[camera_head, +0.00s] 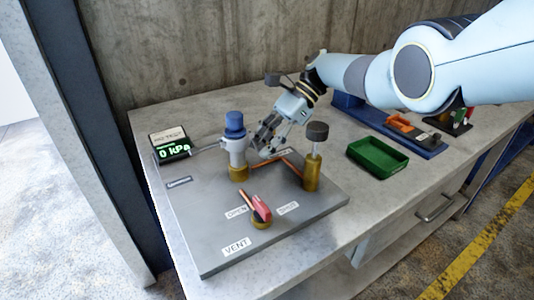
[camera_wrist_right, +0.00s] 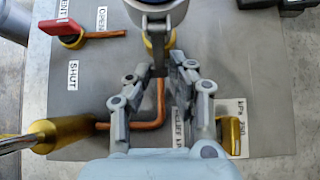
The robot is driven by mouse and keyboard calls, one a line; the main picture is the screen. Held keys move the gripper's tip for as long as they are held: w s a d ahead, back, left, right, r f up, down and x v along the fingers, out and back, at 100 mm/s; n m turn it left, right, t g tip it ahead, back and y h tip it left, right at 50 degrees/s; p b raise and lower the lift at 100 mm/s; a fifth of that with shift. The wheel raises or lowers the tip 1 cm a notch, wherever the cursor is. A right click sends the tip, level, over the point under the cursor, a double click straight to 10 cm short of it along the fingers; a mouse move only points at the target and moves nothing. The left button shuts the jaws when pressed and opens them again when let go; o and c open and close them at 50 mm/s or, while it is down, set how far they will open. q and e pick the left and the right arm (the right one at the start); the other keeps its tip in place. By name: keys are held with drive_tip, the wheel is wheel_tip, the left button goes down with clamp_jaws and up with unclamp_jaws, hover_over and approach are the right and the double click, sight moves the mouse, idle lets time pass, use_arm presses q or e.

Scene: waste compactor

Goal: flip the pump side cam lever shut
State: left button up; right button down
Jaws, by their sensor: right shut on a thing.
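The coupling (camera_head: 236,148) is a grey body with a blue cap on a brass base, upright on the grey plate. My right gripper (camera_head: 262,143) is at its right side, the side facing the brass post with the black knob. In the right wrist view, the fingers (camera_wrist_right: 158,75) stand either side of a grey lever-like part (camera_wrist_right: 156,30) of the coupling and are shut on it. The lever's exact angle is hard to tell. A grey bar (camera_head: 206,147) sticks out from the coupling's left side, toward the display. My left gripper is not in view.
The brass post with black knob (camera_head: 314,155) stands close right of my gripper. The red-handled vent valve (camera_head: 261,209) is at the plate's front. A display (camera_head: 172,149) reads 0 kPa. A green tray (camera_head: 377,157) and a blue tray (camera_head: 426,147) sit at right.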

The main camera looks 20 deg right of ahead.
drive_tip(key=shift+a+f+y+b, duration=0.3)
drive_tip(key=shift+y+b, duration=0.4)
drive_tip(key=shift+b, duration=0.5)
drive_tip(key=c, duration=1.2)
unclamp_jaws()
drive_tip(key=shift+r, duration=0.15)
wheel_tip(320, 180, up, 10)
